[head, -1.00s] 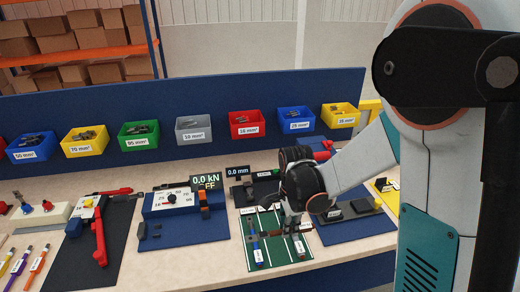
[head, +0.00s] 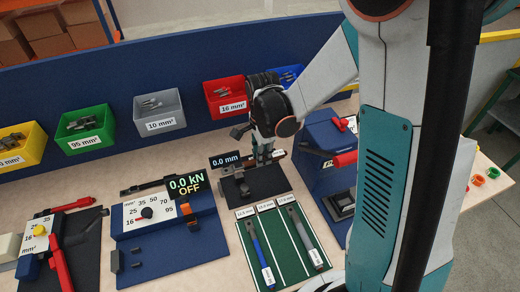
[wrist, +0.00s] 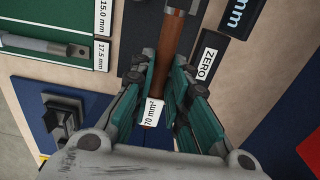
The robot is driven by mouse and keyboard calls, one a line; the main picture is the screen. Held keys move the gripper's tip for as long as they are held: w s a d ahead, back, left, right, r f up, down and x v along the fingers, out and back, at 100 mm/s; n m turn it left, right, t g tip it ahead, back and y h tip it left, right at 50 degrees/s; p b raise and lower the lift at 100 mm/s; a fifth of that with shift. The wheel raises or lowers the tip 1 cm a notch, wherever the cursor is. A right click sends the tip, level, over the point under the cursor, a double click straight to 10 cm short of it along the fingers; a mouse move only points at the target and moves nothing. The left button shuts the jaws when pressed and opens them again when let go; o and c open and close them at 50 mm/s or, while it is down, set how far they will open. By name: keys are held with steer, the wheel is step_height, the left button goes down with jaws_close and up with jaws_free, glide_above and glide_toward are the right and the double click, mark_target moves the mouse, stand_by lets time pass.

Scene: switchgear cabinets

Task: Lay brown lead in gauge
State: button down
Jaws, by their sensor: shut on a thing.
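The brown lead (wrist: 172,45), with a white 70 mm² label (wrist: 152,112), is held between the jaws of my gripper (wrist: 167,78). In the head view my gripper (head: 263,157) is over the back of the gauge (head: 264,187), a dark block whose display (head: 224,161) reads 0.0 mm. A bit of the brown lead (head: 277,155) shows beside the fingers there. The wrist view shows the display edge and a ZERO label (wrist: 208,62) right of the lead. I cannot tell whether the lead touches the gauge; its far end is out of the wrist view.
The green mat (head: 291,243) in front of the gauge holds a blue lead (head: 257,255) and a grey lead (head: 305,237). The blue press (head: 160,232), reading 0.0 kN OFF, stands left. A blue machine (head: 325,145) with a red handle stands close right. Bins line the back.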

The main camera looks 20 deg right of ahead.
mark_target(260, 182)
steer(key=shift+f+b, duration=3.9)
steer(key=shift+f, duration=1.25)
steer(key=shift+a, duration=0.45)
steer(key=c, duration=1.5)
jaws_free()
steer(key=shift+o, duration=0.2)
